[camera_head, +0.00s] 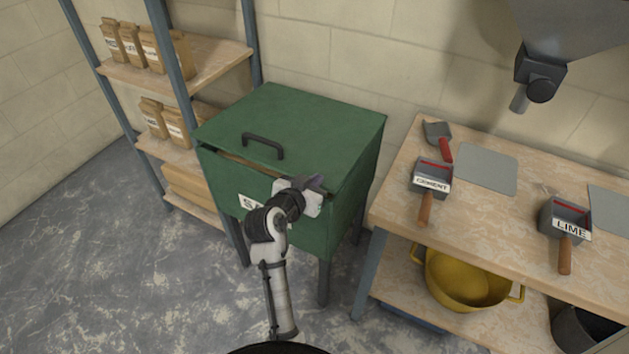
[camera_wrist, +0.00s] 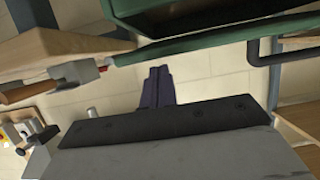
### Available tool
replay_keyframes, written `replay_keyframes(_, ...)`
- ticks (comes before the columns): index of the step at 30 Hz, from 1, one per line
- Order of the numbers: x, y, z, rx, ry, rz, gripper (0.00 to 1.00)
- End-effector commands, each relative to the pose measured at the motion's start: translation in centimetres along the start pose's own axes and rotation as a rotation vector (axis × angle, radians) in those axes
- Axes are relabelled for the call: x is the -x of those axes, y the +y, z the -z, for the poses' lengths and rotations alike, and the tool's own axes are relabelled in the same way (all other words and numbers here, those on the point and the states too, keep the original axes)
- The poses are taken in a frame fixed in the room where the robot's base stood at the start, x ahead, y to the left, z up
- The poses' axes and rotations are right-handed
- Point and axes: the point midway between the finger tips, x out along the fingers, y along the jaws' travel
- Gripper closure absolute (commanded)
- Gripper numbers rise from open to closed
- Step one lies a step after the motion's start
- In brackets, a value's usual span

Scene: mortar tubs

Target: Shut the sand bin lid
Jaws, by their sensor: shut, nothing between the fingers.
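The sand bin (camera_head: 318,232) is a green box on legs with a white label on its front, partly hidden by my arm. Its green lid (camera_head: 310,123) lies nearly flat on top with a black handle (camera_head: 263,145). A thin gap with a tan strip shows under the lid's front edge, so it is slightly raised. My gripper (camera_head: 314,184) is shut and empty, at the lid's front right edge; I cannot tell whether it touches. In the wrist view, the shut fingers (camera_wrist: 157,75) point toward the green lid edge (camera_wrist: 200,40).
A shelf rack with paper bags (camera_head: 150,45) stands left of the bin. A workbench (camera_head: 490,215) stands close on the right, with a cement scoop (camera_head: 432,176), a lime scoop (camera_head: 566,218) and a yellow tub (camera_head: 465,278) below. A grey hopper (camera_head: 565,35) hangs above it.

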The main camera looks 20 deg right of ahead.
Motion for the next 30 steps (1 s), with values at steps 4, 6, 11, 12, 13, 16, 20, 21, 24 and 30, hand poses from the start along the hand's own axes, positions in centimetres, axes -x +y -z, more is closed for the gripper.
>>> replay_keyframes(4, -0.6, 0.0, -2.1, 0.001, 0.026, -0.001, 1.00)
replay_keyframes(6, -0.8, 0.0, -2.9, 0.000, 0.043, 0.000, 1.00)
replay_keyframes(11, -1.2, 0.0, -4.5, 0.000, 0.082, 0.000, 1.00)
replay_keyframes(12, -1.3, 0.0, -4.8, 0.000, 0.091, 0.000, 1.00)
replay_keyframes(13, -1.3, 0.0, -5.0, 0.000, 0.097, 0.000, 1.00)
replay_keyframes(16, -1.4, 0.0, -5.6, 0.000, 0.114, -0.001, 1.00)
replay_keyframes(20, -1.5, 0.0, -5.9, 0.001, 0.121, 0.000, 1.00)
replay_keyframes(21, -1.5, 0.0, -6.0, 0.002, 0.121, -0.001, 1.00)
replay_keyframes(24, -1.5, 0.0, -6.1, 0.003, 0.118, -0.002, 1.00)
replay_keyframes(30, -1.6, 0.0, -6.4, 0.006, 0.111, -0.002, 1.00)
